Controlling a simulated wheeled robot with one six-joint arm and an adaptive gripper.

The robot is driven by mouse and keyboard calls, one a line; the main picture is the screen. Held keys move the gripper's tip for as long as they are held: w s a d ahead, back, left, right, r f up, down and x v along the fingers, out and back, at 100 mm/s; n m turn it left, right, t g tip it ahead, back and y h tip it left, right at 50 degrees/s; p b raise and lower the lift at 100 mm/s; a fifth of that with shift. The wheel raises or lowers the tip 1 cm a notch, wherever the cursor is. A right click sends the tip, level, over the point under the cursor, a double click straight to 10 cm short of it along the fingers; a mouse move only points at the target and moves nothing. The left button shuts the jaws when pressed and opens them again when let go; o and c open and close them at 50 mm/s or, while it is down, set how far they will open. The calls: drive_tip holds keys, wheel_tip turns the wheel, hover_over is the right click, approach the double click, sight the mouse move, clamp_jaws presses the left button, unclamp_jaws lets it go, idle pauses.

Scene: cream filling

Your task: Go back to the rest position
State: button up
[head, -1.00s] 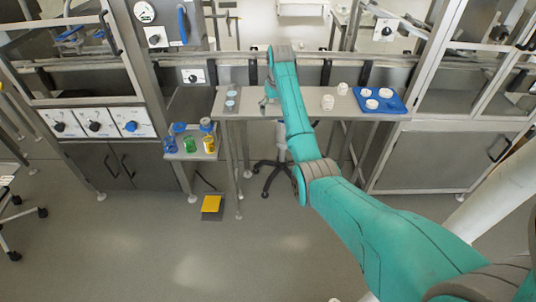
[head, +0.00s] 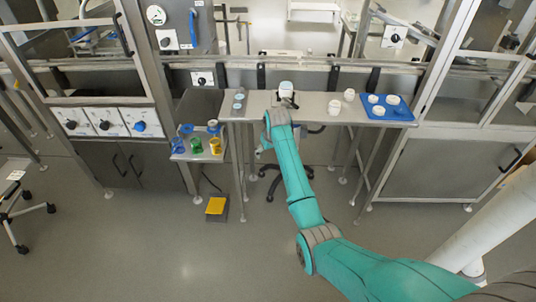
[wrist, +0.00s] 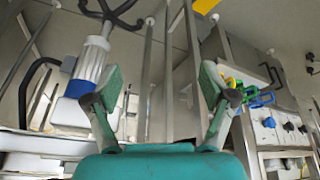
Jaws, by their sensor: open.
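My gripper (wrist: 160,78) is open in the wrist view, with its two green fingers spread wide and nothing between them. In the head view my arm reaches up to the middle of the steel table (head: 247,104), and the end beyond the bend hangs at the table's front edge. The fingers are too small there to make out clearly. A white piece with a dark front (head: 286,89) stands on the table just beyond the bend of my arm. I cannot tell whether they touch.
A blue tray (head: 405,116) holds several white cups, with two loose white cups (head: 349,94) beside it. Coloured beakers (head: 196,145) stand on a low shelf at left. A stool (wrist: 90,60) is below the table. A yellow pedal (head: 216,206) lies on the floor. The front floor is open.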

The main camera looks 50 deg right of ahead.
drive_tip(key=shift+s+a+f, duration=0.15)
drive_tip(key=shift+a+f, duration=0.25)
drive_tip(key=shift+f, duration=0.1)
idle(0.3)
drive_tip(key=s+a+f+n+t, duration=0.1)
drive_tip(key=s+a+f+t, duration=0.1)
drive_tip(key=s+a+f, duration=0.6)
drive_tip(key=s+a+f+t, duration=0.1)
drive_tip(key=s+a+f, duration=0.5)
drive_tip(key=a, duration=0.5)
drive_tip(key=s+a+n+t, duration=0.1)
drive_tip(key=s+a+t, duration=0.1)
drive_tip(key=s+a, duration=0.55)
drive_tip(key=s+a+r+n+t, duration=0.1)
drive_tip(key=s+a+r, duration=0.2)
drive_tip(key=s, duration=0.5)
drive_tip(key=s+a+r+t, duration=0.2)
drive_tip(key=s+a+r, duration=0.15)
drive_tip(key=s, duration=0.35)
drive_tip(key=s+a+r+t+y, duration=0.1)
drive_tip(key=s+a+r, duration=0.1)
drive_tip(key=s+r, duration=0.4)
drive_tip(key=s+a+r+n+t+y, duration=0.1)
drive_tip(key=s+a+r+t, duration=0.1)
drive_tip(key=s+r, duration=0.5)
wheel_tip(320, 180, up, 5)
drive_tip(key=shift+r, duration=0.1)
